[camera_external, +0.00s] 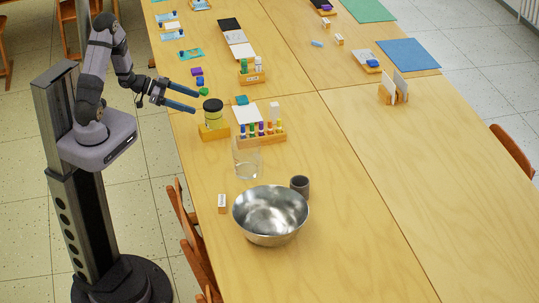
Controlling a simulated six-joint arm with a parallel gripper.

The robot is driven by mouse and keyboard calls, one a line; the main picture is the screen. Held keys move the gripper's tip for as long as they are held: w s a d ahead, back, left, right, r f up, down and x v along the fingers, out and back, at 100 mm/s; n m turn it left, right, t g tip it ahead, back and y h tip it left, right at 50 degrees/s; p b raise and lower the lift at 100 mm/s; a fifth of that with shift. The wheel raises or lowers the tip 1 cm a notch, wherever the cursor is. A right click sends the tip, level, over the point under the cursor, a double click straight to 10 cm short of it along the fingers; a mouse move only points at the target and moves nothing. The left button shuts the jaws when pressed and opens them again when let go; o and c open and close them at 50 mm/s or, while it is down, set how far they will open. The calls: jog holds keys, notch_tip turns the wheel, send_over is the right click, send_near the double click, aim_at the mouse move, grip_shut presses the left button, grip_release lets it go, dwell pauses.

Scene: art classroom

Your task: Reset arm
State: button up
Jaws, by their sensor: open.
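My gripper (181,98) is open and empty. Its two blue fingers point right, held above the left edge of the wooden table (350,220). Below and right of the fingers, a yellow-and-black jar (213,116) stands on an orange block (214,132). Small purple, blue and green blocks (201,83) lie just beyond the fingers. Nothing is between the fingers.
A metal bowl (270,214), a grey cup (300,186), a clear glass (246,157) and a small white block (222,203) stand nearby. A rack of colored tubes (261,138) sits behind. Chairs (195,248) line the left edge. The table's right front is clear.

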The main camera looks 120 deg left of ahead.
jog(key=w+r+m+g+p, duration=0.2)
jog(key=w+r+m+p, duration=0.15)
jog(key=w, duration=0.45)
jog(key=w+d+g+h, duration=0.1)
jog(key=w+d+g, duration=0.2)
jog(key=w+d, duration=0.45)
jog(key=s+d+m+g+h+p, duration=0.1)
jog(key=s+d+g+h, duration=0.1)
jog(key=d, duration=1.3)
jog(key=s+d+m+g+h+p, duration=0.1)
jog(key=s+d+g+h, duration=0.2)
jog(key=d, duration=1.2)
jog(key=s+g, duration=0.2)
jog(key=s, duration=0.2)
jog(key=shift+d+r, duration=0.15)
jog(key=shift+d, duration=0.05)
